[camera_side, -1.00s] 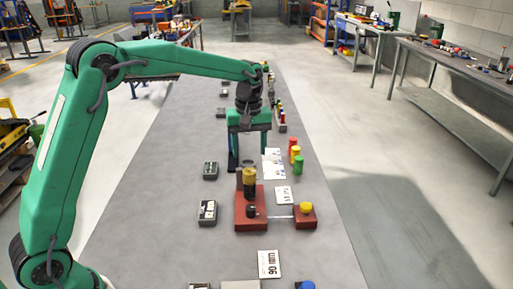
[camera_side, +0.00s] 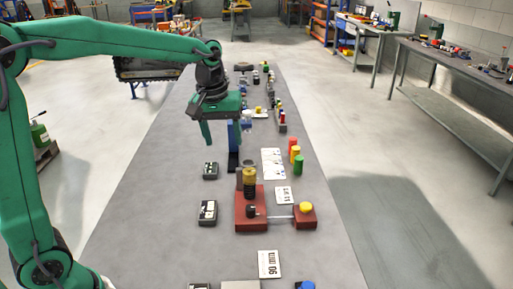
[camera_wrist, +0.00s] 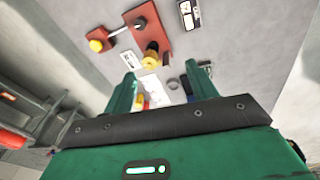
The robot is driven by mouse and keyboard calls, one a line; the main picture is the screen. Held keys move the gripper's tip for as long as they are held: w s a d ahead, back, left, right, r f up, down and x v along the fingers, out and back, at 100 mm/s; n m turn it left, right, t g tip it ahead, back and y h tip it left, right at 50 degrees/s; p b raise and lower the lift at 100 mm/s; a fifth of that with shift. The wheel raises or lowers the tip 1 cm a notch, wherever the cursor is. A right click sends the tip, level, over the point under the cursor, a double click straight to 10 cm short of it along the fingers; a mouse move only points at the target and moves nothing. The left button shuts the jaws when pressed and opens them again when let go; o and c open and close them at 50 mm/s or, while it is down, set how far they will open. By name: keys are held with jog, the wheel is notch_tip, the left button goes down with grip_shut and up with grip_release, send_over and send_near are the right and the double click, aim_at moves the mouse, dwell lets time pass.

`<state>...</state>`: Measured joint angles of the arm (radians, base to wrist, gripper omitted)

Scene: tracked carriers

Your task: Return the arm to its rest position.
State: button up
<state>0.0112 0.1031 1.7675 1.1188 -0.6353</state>
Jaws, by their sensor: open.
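My gripper (camera_side: 226,140) is in the air above the grey table (camera_side: 150,225), over its left-middle part in the side view. Its two green fingers stand apart with nothing between them. In the wrist view my gripper (camera_wrist: 165,85) also shows open and empty. The fingers are clear of a stack of dark and yellow pieces (camera_side: 249,182) on a red carrier (camera_side: 249,218).
A smaller red block with a yellow knob (camera_side: 305,208) is linked to the carrier by a rod. Red, yellow and green cylinders (camera_side: 295,155) stand at the right. Dark boxes (camera_side: 208,212) line the left side. White labels (camera_side: 269,264) lie on the table.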

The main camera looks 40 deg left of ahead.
jog(key=s+m+t, duration=0.3)
jog(key=s+m, duration=0.4)
jog(key=s, duration=1.3)
jog(key=shift+s+a+f+t, duration=0.2)
jog(key=shift+a+f+t, duration=0.05)
jog(key=shift+t, duration=0.15)
